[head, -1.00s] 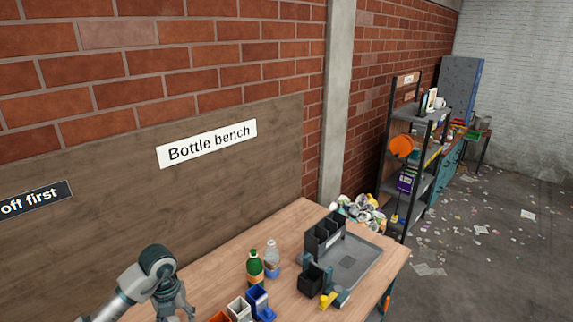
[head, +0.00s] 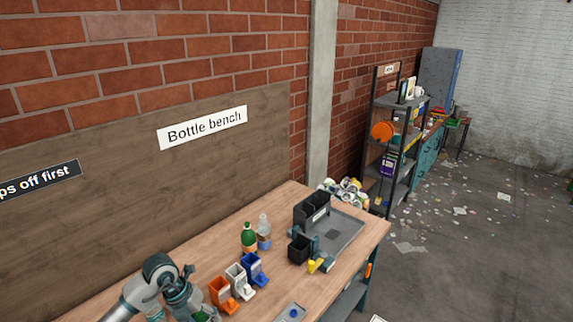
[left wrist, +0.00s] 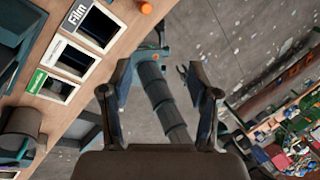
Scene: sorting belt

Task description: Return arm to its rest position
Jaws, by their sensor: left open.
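My left arm (head: 158,275) comes in at the bottom left of the head view, over the front left part of the bench (head: 180,250). Its gripper is partly cut off by the lower frame edge there. In the left wrist view my left gripper (left wrist: 160,78) has its two fingers well apart, with nothing between them but floor and a dark ribbed cylindrical part further off. My right gripper cannot be made out in either view.
A green bottle (head: 249,237) and a clear bottle (head: 264,231) stand on the bench. Orange (head: 222,294), white (head: 238,277) and blue (head: 254,267) holders sit nearer. A grey tray (head: 345,238) is at right. The wrist view shows a "Film" opening (left wrist: 97,26) beside littered floor.

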